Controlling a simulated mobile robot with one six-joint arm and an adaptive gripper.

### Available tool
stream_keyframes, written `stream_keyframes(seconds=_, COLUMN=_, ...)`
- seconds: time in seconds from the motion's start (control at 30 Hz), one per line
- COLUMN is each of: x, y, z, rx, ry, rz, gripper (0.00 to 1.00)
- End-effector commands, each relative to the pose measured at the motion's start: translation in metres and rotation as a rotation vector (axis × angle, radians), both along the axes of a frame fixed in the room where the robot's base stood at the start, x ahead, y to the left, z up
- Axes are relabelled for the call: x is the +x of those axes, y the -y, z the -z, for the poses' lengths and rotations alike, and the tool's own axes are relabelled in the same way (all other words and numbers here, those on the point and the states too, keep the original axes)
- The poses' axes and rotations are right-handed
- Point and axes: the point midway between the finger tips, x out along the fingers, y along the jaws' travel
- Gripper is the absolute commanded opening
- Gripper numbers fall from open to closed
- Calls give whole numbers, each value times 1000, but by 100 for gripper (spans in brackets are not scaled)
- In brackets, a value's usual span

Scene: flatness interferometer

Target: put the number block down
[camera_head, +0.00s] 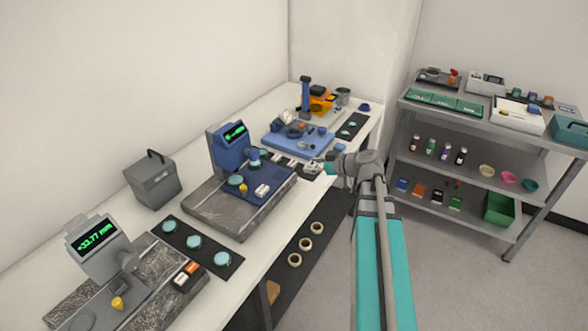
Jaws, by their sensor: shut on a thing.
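My gripper (313,168) reaches in from the right over the long white bench, between the blue gauge stand and the right edge of the bench. Its jaws are shut on the number block, which is too small and too covered by the fingers to make out clearly. A few small pale blocks (279,158) lie on a dark strip just left of the gripper. I cannot tell whether the held block touches the surface.
The blue gauge (230,148) with a green display stands on a grey stone slab (205,211). A grey gauge (98,243) reads +33.77 mm. A blue tray (290,140) lies behind the gripper. A metal shelf (470,173) stands at right. Teal discs (194,242) lie on a dark mat.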

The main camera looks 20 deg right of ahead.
Motion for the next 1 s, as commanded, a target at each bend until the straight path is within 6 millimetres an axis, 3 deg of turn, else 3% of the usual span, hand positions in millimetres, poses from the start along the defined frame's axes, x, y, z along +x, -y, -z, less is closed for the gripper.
stream_keyframes(seconds=0.37, x=11, y=6, z=6, rx=0, ry=0, rz=0, gripper=33)
stream_keyframes(seconds=0.87, x=87, y=39, z=44, rx=0, ry=0, rz=1, gripper=33)
stream_keyframes(seconds=1.0, x=95, y=42, z=58, rx=0, ry=0, rz=1, gripper=33)
